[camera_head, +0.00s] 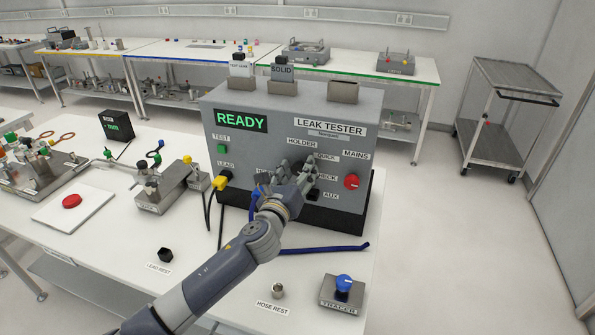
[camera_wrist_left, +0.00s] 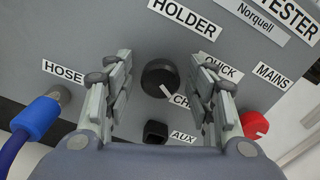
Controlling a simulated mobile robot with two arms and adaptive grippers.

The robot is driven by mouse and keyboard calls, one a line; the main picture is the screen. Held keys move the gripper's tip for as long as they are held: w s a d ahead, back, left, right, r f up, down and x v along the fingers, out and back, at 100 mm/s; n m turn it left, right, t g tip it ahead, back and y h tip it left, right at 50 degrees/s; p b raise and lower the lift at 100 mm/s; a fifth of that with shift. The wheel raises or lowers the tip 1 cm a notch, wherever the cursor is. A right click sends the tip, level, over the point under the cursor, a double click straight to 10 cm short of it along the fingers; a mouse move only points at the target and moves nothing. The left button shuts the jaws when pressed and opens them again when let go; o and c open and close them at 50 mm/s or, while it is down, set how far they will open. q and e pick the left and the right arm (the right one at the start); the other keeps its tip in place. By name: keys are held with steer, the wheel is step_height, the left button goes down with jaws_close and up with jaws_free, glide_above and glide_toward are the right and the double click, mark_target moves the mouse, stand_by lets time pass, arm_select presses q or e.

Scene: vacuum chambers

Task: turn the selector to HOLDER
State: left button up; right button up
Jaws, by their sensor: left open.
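The selector (camera_wrist_left: 159,76) is a round black knob on the grey leak tester (camera_head: 232,160). Its white mark points down and right, towards the partly covered CHECK label. The HOLDER label (camera_wrist_left: 184,18) is above the knob, and the QUICK label (camera_wrist_left: 221,69) is to its right, partly behind a finger. My left gripper (camera_wrist_left: 163,84) is open, with one finger on each side of the knob; I see gaps between fingers and knob. In the head view my left gripper (camera_head: 297,172) is at the tester's front and mostly hides the selector. My right gripper is not in view.
A red MAINS knob (camera_wrist_left: 254,124) is right of the selector. A black AUX socket (camera_wrist_left: 155,131) is below it. A blue hose plug (camera_wrist_left: 37,117) is at the left. A blue-topped tracer (camera_head: 343,287) stands on the table's front right.

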arm_select(q)
steer(key=shift+c, duration=1.1)
steer(key=c, duration=0.9)
steer(key=shift+o, duration=0.2)
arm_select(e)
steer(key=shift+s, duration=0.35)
